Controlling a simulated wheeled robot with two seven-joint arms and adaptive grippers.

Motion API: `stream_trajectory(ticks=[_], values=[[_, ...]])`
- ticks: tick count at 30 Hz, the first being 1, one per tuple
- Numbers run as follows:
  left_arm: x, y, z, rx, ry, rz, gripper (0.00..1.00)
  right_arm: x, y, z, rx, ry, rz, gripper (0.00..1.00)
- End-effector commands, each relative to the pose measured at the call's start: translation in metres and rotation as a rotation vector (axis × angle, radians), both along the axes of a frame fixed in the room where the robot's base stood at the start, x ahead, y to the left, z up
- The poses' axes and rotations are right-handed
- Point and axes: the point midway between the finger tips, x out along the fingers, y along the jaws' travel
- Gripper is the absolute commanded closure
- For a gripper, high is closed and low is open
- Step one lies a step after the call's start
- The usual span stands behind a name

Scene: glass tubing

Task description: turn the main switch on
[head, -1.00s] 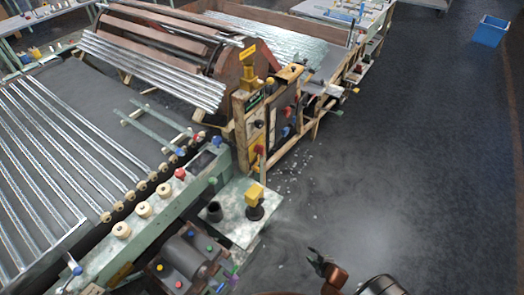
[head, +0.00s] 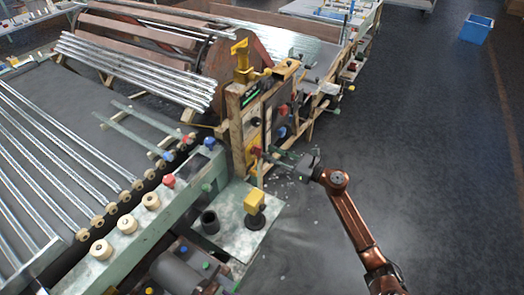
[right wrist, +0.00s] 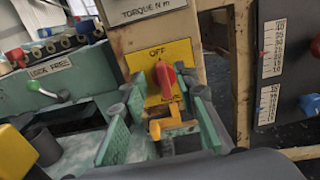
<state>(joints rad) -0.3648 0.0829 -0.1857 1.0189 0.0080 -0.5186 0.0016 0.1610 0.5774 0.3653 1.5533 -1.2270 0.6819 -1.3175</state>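The main switch is a red knob (right wrist: 165,78) on a yellow plate (right wrist: 183,52) marked OFF, fixed to a wooden post. The knob's upper end points up toward the OFF mark. In the head view the red knob (head: 256,151) shows on the side of the post. A yellow bracket-like piece (right wrist: 172,125) sits below the knob in the right wrist view. My right gripper (right wrist: 157,100) is open, with its green fingers either side of and slightly below the knob. In the head view the right gripper (head: 274,156) points at the post; contact cannot be told. My left gripper is not in view.
A bench with a black cup (head: 210,222) and a yellow-topped part (head: 255,202) stands below the switch. A panel with white scales (right wrist: 270,60) is to the right in the wrist view. Glass tubes (head: 40,150) lie at left. Open floor (head: 430,150) is at right.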

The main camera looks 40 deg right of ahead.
Motion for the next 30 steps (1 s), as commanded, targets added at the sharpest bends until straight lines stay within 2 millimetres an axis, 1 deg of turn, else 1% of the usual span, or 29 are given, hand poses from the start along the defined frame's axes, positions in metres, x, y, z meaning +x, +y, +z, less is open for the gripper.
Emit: stream_trajectory(ticks=[1, 3, 7, 12, 19, 30], values=[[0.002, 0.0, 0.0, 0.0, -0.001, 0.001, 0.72, 0.008, 0.004, -0.001, 0.002, 0.001, 0.001, 0.72], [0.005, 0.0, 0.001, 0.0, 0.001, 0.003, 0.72, 0.018, 0.008, -0.001, 0.002, 0.0, 0.002, 0.72], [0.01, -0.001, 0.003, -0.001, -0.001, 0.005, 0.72, 0.031, 0.012, -0.002, 0.004, 0.002, 0.0, 0.72], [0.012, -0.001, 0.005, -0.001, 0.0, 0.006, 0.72, 0.037, 0.015, -0.001, 0.005, 0.002, -0.001, 0.72], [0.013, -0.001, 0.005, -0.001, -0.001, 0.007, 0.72, 0.037, 0.015, -0.001, 0.005, 0.003, -0.001, 0.73], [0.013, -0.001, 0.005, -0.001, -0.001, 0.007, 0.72, 0.037, 0.015, -0.001, 0.005, 0.003, -0.001, 0.99]])
